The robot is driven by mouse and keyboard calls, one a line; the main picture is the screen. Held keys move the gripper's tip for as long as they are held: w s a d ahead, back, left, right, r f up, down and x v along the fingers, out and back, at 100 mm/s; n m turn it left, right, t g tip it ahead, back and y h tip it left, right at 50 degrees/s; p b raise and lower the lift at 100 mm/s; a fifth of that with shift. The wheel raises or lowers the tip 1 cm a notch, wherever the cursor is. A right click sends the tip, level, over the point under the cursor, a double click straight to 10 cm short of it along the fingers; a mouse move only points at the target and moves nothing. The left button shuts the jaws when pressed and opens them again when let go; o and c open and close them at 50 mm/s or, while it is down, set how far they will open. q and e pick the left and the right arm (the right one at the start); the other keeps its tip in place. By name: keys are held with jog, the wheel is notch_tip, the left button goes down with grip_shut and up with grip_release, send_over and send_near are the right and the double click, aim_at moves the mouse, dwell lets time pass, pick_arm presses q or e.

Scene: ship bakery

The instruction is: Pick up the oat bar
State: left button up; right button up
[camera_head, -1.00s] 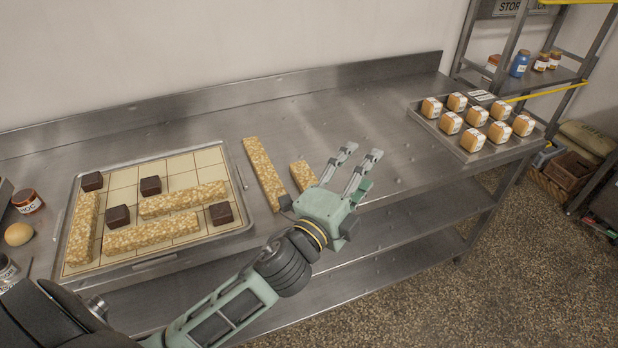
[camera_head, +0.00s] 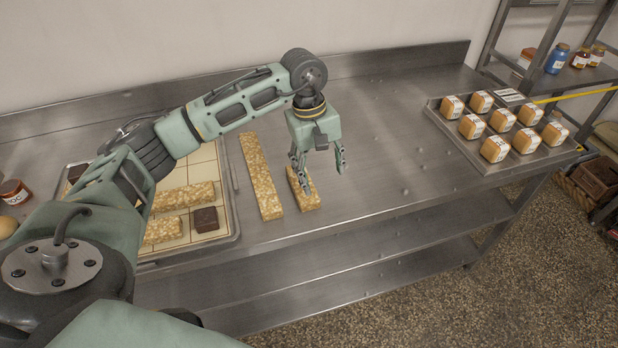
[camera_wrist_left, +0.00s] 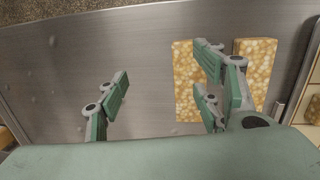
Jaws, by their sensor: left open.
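Two oat bars lie on the steel counter right of the tray: a long one (camera_head: 260,178) and a shorter one (camera_head: 307,199). My left gripper (camera_head: 320,168) points down, open and empty, over the right side of the shorter bar. One finger overlaps that bar in the head view; the other is over bare steel. In the left wrist view the shorter bar (camera_wrist_left: 183,82) is partly behind the right-hand fingers, and the longer bar (camera_wrist_left: 258,62) is further right. I cannot tell whether a finger touches a bar. More oat bars (camera_head: 183,197) lie in the tray. My right gripper is not in view.
The tray (camera_head: 226,180) with a grid mat and dark brown blocks (camera_head: 206,219) is partly hidden by my arm. A second tray (camera_head: 448,131) of several wrapped cakes (camera_head: 495,148) stands at the right end. The counter (camera_head: 390,150) between is clear.

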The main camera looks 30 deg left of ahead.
pick_arm(q)
jog(key=shift+y, duration=0.8)
jog(key=a, duration=0.2)
jog(key=a+r, duration=0.1)
jog(key=a, duration=0.2)
jog(key=shift+s+a+f+g, duration=0.1)
jog(key=shift+a+f+g, duration=0.05)
jog(key=shift+f+g, duration=0.15)
notch_tip(320, 180, down, 6)
jog(key=p, duration=0.2)
jog(key=shift+s+f+p, duration=0.1)
jog(key=shift+p, duration=0.3)
jog(key=shift+f, duration=0.3)
jog(key=shift+d, duration=0.2)
jog(key=shift+c, duration=0.5)
jog(key=c, duration=1.2)
jog(key=shift+r, duration=0.1)
